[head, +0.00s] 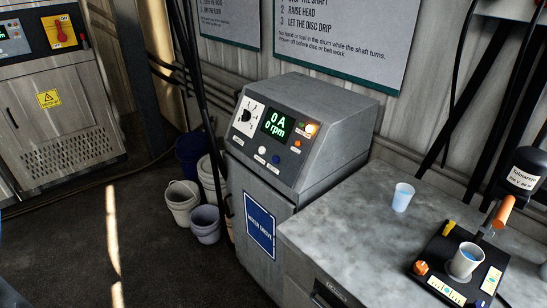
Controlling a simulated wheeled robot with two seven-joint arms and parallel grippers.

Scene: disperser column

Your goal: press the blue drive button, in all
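The blue button (276,159) sits low on the sloped dark panel of a grey drive cabinet (342,106), near the middle of the view. The green display (274,124) above reads 0 A and 0 rpm. An orange lamp (311,128) at the panel's upper right glows. A white dial plate (247,116) is at the left of the panel. Nothing covers the blue button. Neither of my grippers shows in this view.
A grey bench (340,222) to the right holds a pale cup (403,196) and a black tray device (435,254) with another cup. Several buckets (181,202) stand left of the cabinet. Another cabinet (55,110) with a red switch is at far left. Dark floor between is open.

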